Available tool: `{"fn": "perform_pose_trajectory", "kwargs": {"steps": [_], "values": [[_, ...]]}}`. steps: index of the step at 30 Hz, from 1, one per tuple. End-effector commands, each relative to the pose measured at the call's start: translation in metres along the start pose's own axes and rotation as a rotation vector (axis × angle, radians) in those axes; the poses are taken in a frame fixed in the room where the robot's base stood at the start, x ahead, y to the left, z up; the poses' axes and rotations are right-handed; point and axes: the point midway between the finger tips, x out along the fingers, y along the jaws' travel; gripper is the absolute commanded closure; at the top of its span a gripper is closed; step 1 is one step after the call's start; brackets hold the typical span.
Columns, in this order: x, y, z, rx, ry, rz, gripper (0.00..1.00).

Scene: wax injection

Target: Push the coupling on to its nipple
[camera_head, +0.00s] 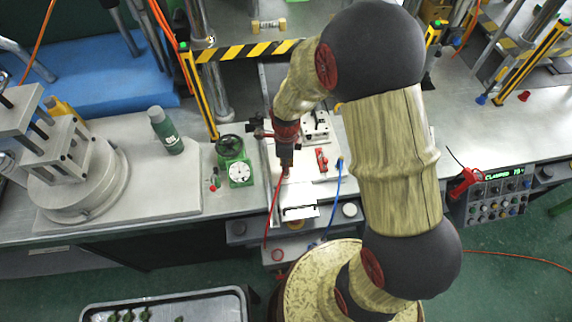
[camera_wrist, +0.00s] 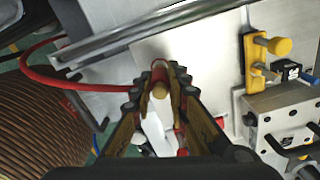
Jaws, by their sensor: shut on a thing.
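My gripper (camera_wrist: 160,88) is shut on the coupling (camera_wrist: 160,76), a small reddish-brown and tan cylinder between the fingertips in the wrist view. A red hose (camera_wrist: 85,86) curves in from the left and runs up to the fingers. In the head view my gripper (camera_head: 286,163) is low over the pale plate of the fixture, and the red hose (camera_head: 272,215) hangs from it toward the front edge. I cannot make out the nipple; the fingers and the coupling may hide it. I cannot tell whether the coupling touches anything besides the fingers.
A yellow-handled clamp (camera_wrist: 262,55) and a metal block (camera_wrist: 285,120) stand right of my gripper. A red part (camera_head: 321,160) and a blue hose (camera_head: 335,200) are nearby. A green gauge stand (camera_head: 232,162) is to the left, and a control box (camera_head: 497,195) far right.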

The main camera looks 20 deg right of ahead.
Motion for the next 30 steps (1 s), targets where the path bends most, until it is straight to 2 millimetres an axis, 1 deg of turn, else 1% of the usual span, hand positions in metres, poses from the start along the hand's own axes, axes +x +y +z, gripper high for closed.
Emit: {"fn": "perform_pose_trajectory", "kwargs": {"steps": [23, 24, 30], "values": [[0.018, 0.0, 0.0, 0.0, 0.0, 0.0, 1.0], [0.017, 0.0, 0.0, 0.0, 0.0, 0.0, 0.82], [0.017, 0.0, 0.0, 0.0, 0.0, 0.0, 0.71]]}}
